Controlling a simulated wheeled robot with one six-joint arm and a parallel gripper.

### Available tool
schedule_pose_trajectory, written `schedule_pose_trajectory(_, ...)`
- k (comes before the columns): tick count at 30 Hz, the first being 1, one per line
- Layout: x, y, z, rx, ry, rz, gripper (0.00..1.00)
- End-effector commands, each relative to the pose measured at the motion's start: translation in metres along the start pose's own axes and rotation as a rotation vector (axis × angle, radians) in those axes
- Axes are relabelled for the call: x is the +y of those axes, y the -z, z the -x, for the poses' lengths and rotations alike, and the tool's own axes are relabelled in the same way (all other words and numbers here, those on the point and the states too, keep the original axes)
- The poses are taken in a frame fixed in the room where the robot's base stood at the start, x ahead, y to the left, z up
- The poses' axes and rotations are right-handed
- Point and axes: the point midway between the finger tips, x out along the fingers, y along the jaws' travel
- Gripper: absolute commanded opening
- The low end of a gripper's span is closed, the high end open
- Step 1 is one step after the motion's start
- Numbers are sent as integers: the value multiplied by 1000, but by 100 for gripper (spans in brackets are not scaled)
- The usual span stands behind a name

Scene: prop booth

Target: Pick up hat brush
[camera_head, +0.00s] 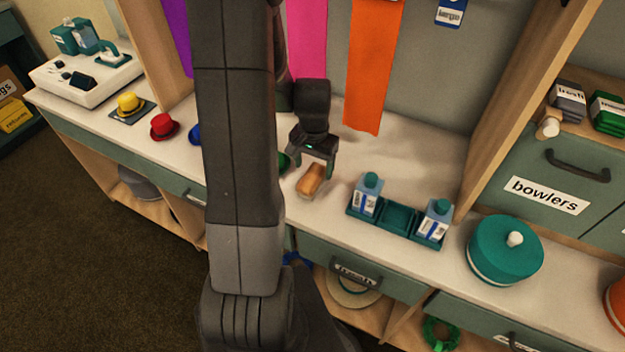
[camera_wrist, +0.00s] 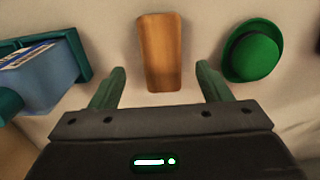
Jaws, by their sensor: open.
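The hat brush (camera_head: 311,180) has a brown wooden back and lies on the white counter. In the wrist view the brush (camera_wrist: 160,52) is upright in the picture, just beyond and between my fingertips. My gripper (camera_head: 312,166) is above the counter at the brush, its fingers apart. In the wrist view my gripper (camera_wrist: 160,78) is open and empty, with a green finger on each side. No contact with the brush shows.
A green hat (camera_wrist: 251,52) lies right of the brush in the wrist view. A teal tray (camera_head: 398,218) with two bottles stands to the brush's right, then a teal hat box (camera_head: 504,249). An orange cloth (camera_head: 374,65) hangs behind. Red (camera_head: 164,126) and yellow (camera_head: 130,104) hats sit left.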

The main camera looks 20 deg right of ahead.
Motion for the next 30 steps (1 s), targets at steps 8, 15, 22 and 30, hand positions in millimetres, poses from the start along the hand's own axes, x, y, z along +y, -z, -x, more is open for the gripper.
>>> schedule_pose_trajectory(8, -2, -2, -24, -4, -2, 1, 71)
schedule_pose_trajectory(15, -2, -2, -48, -2, -1, 1, 71)
schedule_pose_trajectory(22, -2, -1, -52, 0, 0, 0, 71)
schedule_pose_trajectory(30, -2, -1, -52, 0, 0, 0, 38)
